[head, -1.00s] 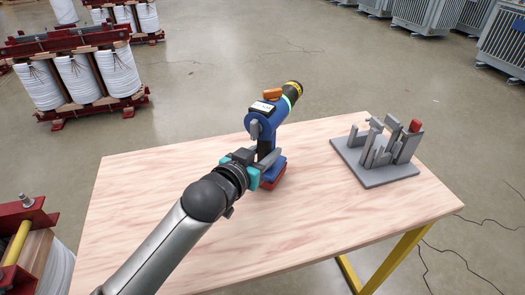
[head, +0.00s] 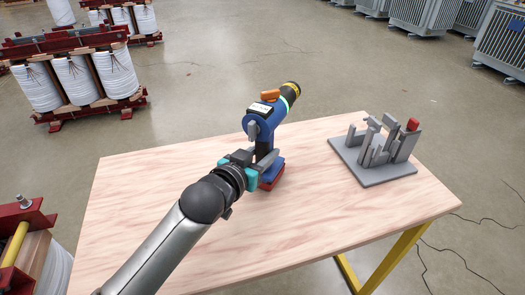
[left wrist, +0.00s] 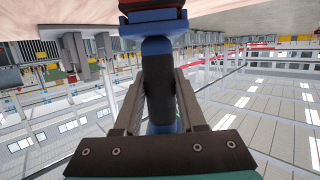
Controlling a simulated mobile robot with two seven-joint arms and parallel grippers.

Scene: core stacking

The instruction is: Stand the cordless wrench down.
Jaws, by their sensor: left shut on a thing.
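The cordless wrench (head: 262,118) is blue with a black and yellow nose, an orange part on top and a red-bottomed battery base. It is upright at the middle of the wooden table (head: 150,215), its nose pointing up and right. My left gripper (head: 263,160) is shut on its dark handle, just above the base. In the left wrist view the two fingers (left wrist: 160,100) flank the handle of the wrench (left wrist: 158,75). The base is at or very near the table top; I cannot tell whether it touches. My right gripper is not in view.
A grey stand (head: 375,155) with several upright grey pieces and one red-topped piece is at the table's right. The table front and left are clear. Red-framed transformer coils (head: 75,75) stand on the floor behind left, grey finned units (head: 425,15) behind right.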

